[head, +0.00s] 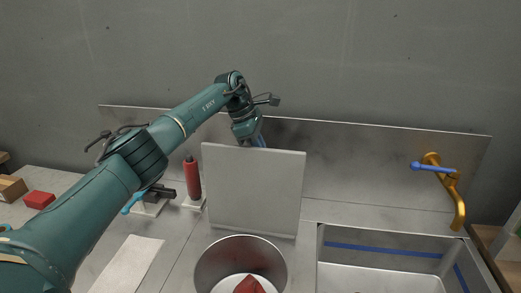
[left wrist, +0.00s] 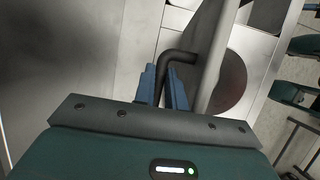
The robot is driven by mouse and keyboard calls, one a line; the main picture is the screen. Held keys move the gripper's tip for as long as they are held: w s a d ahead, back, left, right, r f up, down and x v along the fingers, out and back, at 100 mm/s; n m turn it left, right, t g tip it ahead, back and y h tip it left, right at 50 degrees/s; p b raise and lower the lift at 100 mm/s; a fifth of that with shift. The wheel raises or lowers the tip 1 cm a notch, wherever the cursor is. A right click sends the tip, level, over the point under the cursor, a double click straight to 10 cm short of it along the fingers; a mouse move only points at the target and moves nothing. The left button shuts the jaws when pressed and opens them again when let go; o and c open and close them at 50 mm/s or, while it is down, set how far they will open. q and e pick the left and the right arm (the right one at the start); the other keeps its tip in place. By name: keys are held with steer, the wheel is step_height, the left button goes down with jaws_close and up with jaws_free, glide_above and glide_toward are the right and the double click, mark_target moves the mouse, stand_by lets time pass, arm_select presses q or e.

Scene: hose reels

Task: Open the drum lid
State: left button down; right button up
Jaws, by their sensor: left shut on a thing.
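The drum lid (head: 253,190) is a grey square panel standing nearly upright at the back of the round metal drum (head: 207,268), whose mouth is uncovered. A red object (head: 250,285) shows inside the drum. My left gripper (head: 258,141) is behind the lid's top edge, its fingertips partly hidden by the lid in the head view. In the left wrist view, its blue fingers (left wrist: 163,88) are shut on the dark bent lid handle (left wrist: 177,55), beside the lid seen nearly edge-on (left wrist: 208,60). My right gripper is in neither view.
A sink (head: 385,262) with a brass tap (head: 458,195) and blue lever is at right. A red bottle-like object (head: 192,178) stands left of the lid. A pale cloth (head: 128,264), red block (head: 39,200) and wooden box (head: 11,188) lie at left. The wall is close behind.

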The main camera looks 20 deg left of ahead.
arm_select(q)
steer(key=shift+s+f, duration=0.2)
steer(key=shift+f, duration=0.3)
steer(key=c, duration=1.6)
jaws_free()
steer(key=shift+w, duration=0.15)
steer(key=shift+c, duration=0.2)
steer(key=shift+o, duration=0.9)
steer(key=shift+r, duration=0.1)
steer(key=shift+r, duration=0.1)
steer(key=b+v, duration=0.1)
steer(key=v, duration=1.2)
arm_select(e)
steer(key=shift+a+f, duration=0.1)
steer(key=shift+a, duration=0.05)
arm_select(q)
steer(key=shift+w+a, duration=0.1)
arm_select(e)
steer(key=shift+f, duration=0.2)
